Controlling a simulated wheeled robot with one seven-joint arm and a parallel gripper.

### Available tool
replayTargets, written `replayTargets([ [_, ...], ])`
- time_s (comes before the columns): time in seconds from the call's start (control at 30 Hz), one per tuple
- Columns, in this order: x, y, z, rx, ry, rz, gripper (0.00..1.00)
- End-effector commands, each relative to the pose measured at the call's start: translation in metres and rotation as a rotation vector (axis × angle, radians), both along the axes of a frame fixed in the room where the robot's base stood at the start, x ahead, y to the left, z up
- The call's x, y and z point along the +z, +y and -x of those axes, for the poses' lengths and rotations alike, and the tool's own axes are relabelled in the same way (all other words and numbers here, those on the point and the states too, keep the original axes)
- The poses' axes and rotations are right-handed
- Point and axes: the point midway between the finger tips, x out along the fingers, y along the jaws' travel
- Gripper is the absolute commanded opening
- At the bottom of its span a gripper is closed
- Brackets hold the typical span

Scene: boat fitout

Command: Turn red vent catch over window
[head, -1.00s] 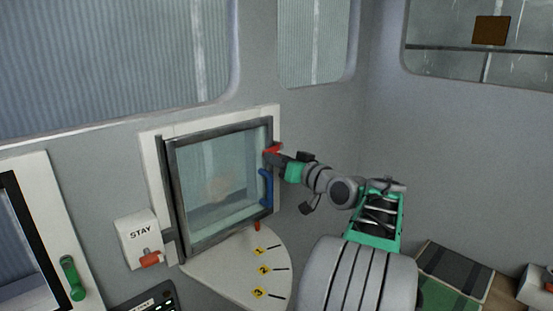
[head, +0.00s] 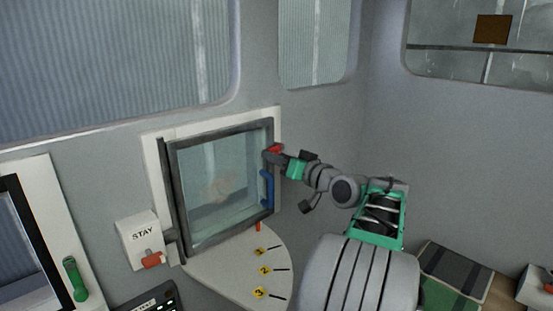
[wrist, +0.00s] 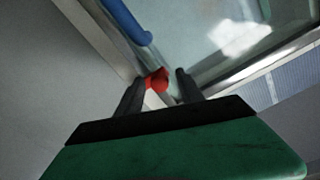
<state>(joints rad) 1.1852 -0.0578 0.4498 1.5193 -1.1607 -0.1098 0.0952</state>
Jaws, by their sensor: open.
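The red catch (head: 274,149) sits at the upper right edge of the dark-framed vent window (head: 220,180). In the wrist view the red catch (wrist: 157,79) lies between the tips of my open gripper (wrist: 158,82), close to the left finger. I cannot tell whether a finger touches it. In the head view my gripper (head: 279,157) is at the window frame's right side, and its tips partly hide the catch. A blue handle (head: 267,188) is on the same frame just below; the blue handle (wrist: 128,22) also shows at the wrist view's top.
A pale quadrant plate (head: 235,268) with marks 1, 2 and 3 juts out below the window. A STAY box (head: 140,236) with a red lever is at lower left. A green handle (head: 75,280) is on another frame further left. The wall right of the window is bare.

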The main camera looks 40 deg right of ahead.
Motion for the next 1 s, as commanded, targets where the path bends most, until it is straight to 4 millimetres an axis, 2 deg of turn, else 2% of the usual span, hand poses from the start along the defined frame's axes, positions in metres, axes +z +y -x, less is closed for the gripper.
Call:
replayTargets([
  [0.3,-0.001,0.000,0.059,-0.007,0.000,0.001,0.44],
  [0.4,0.001,0.001,0.071,-0.004,0.000,0.001,0.44],
  [1.0,0.002,0.002,0.076,-0.002,0.000,0.000,0.44],
])
